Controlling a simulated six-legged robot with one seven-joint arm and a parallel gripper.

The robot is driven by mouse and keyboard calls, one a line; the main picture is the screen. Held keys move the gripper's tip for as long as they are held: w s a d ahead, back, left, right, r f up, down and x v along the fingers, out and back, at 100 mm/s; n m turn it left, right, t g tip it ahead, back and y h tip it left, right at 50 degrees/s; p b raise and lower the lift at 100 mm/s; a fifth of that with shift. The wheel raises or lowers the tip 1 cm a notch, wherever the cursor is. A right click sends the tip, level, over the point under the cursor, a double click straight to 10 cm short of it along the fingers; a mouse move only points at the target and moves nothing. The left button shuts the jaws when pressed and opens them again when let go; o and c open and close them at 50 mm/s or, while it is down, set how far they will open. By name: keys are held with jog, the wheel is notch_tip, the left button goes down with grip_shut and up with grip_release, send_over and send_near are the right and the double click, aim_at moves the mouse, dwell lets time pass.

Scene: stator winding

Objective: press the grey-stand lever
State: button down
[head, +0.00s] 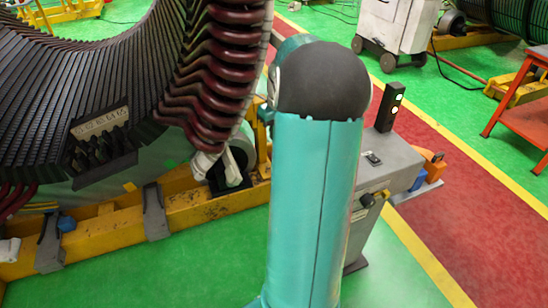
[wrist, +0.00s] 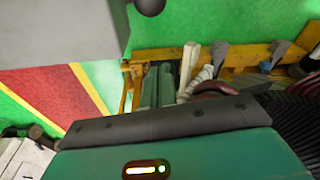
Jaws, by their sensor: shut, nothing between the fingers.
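The grey stand (head: 395,160) is right of my teal arm in the head view, which hides part of it. A small dark knob (head: 368,200), apparently the lever's end, sticks out at its front by my arm. In the wrist view a grey block (wrist: 70,30), likely the stand, fills the top left, with a dark round knob (wrist: 150,5) cut off at the top edge. My gripper's teal body and black edge (wrist: 170,118) fill the lower wrist view; it is shut and empty. Its fingertips are not visible, and I cannot tell whether it touches the lever.
A large stator (head: 90,80) with dark red coils rests on a yellow frame (head: 100,235) at the left. A black box with two lit lamps (head: 391,105) stands on the grey stand. A red table (head: 520,95) is at the right. Green floor is clear in front.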

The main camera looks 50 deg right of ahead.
notch_tip(320, 180, down, 9)
jog(key=s+a, duration=0.1)
jog(key=s, duration=0.1)
dwell(0.8)
jog(key=shift+s+a, duration=0.1)
jog(key=shift+s, duration=0.15)
